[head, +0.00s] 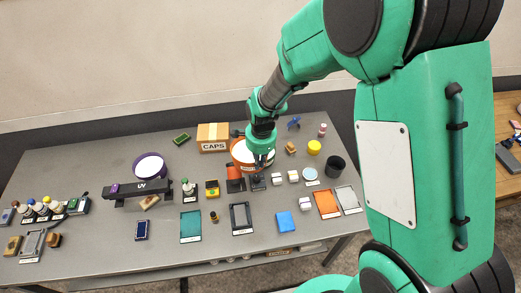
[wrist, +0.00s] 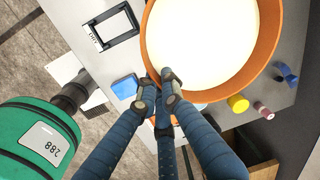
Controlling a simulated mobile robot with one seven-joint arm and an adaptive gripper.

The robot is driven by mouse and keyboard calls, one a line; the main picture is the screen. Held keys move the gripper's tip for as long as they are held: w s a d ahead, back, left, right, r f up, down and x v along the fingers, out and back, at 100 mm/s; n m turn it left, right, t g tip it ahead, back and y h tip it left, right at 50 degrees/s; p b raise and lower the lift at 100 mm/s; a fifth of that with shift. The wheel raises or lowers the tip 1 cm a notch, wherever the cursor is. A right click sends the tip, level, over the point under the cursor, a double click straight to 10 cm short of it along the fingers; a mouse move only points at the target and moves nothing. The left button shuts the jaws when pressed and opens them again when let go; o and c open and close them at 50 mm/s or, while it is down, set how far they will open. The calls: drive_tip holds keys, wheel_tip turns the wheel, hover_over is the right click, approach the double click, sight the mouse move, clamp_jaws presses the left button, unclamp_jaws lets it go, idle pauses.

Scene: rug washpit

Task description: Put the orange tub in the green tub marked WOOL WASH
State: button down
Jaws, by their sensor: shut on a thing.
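The orange tub (head: 240,152) has a white inside and is partly hidden behind my gripper (head: 262,163) in the head view. In the wrist view the orange tub (wrist: 151,38) fills the top centre, with its opening toward the camera. My gripper (wrist: 165,88) is shut on the near edge of its rim. I cannot tell whether the tub touches the table or is held above it. No green tub marked WOOL WASH shows in either view.
The grey table (head: 100,165) holds a box marked CAPS (head: 212,137), a purple tub (head: 150,166) behind a black UV bar, a dark cup (head: 335,166), a yellow jar (head: 314,147), and several frames and small bottles. Another bench stands at the right edge.

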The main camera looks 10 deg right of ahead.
drive_tip(key=s+d, duration=0.2)
drive_tip(key=d, duration=0.5)
drive_tip(key=shift+m, duration=0.4)
drive_tip(key=shift+w+d+f, duration=0.1)
drive_tip(key=shift+f, duration=1.2)
drive_tip(key=shift+w+d+f, duration=0.1)
drive_tip(key=shift+f, duration=1.15)
drive_tip(key=shift+w, duration=0.2)
drive_tip(key=w+a+f+p, duration=0.1)
drive_tip(key=w, duration=1.4)
drive_tip(key=shift+w+f, duration=0.25)
drive_tip(key=shift+w, duration=0.1)
drive_tip(key=shift+f, duration=1.75)
drive_tip(key=shift+f, duration=0.65)
